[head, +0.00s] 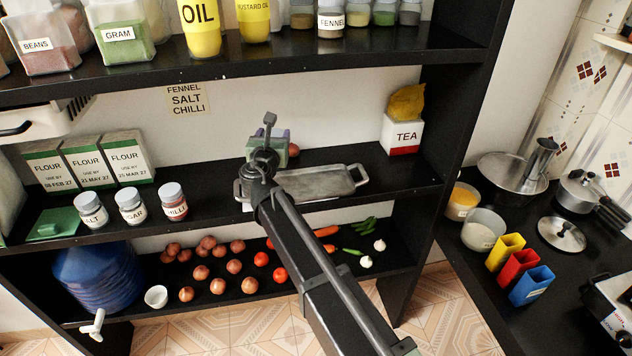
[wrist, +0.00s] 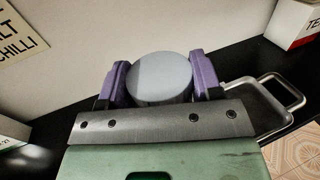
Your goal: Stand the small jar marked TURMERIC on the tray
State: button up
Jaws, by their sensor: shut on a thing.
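My gripper (wrist: 157,76) shows two purple fingers in the wrist view, closed on either side of a small jar with a round grey lid (wrist: 160,84). The jar's label does not show, so I cannot read TURMERIC on it. The grey metal tray (head: 340,184) lies on the middle shelf in the head view. Its right end and handle show in the wrist view (wrist: 284,92), to the right of and behind the jar. In the head view my arm hides most of my gripper (head: 276,150), above the tray's left part. I cannot tell whether the jar touches the tray.
The SALT, SUGAR and CHILLI jars (head: 131,206) and FLOUR packs (head: 100,162) stand left on the middle shelf. A TEA box (head: 401,134) stands to the right. The upper shelf (head: 330,52) is overhead. The tray's right part looks bare.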

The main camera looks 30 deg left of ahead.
notch_tip(320, 180, down, 10)
jog(key=b, duration=0.9)
jog(key=shift+a+f, duration=0.1)
jog(key=shift+f, duration=0.05)
jog(key=shift+s+r, duration=0.1)
jog(key=shift+r, duration=0.2)
jog(key=shift+f, duration=0.15)
jog(key=o, duration=1)
